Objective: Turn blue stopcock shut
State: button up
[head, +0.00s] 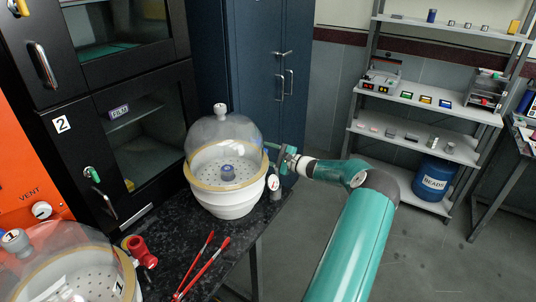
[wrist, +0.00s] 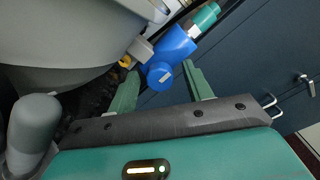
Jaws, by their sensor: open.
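The blue stopcock (wrist: 174,48) sticks out from the side of a pale desiccator bowl in the wrist view. My gripper (wrist: 162,88) is open, with one green finger to each side of the knob in that picture. I cannot tell whether either finger touches it. In the head view my gripper (head: 280,158) is at the right side of the domed desiccator (head: 228,205). The stopcock is mostly hidden there.
The desiccator stands on a black speckled bench (head: 165,235) near its right edge. Red tongs (head: 205,262) and a second desiccator with a red stopcock (head: 140,250) are to the left. A blue cabinet (head: 258,70) stands behind. Shelves (head: 425,125) and open floor are to the right.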

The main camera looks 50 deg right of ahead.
jog(key=c, duration=1)
jog(key=shift+o, duration=0.2)
jog(key=shift+n, duration=0.4)
jog(key=shift+f+n, duration=0.1)
jog(key=shift+n, duration=8.5)
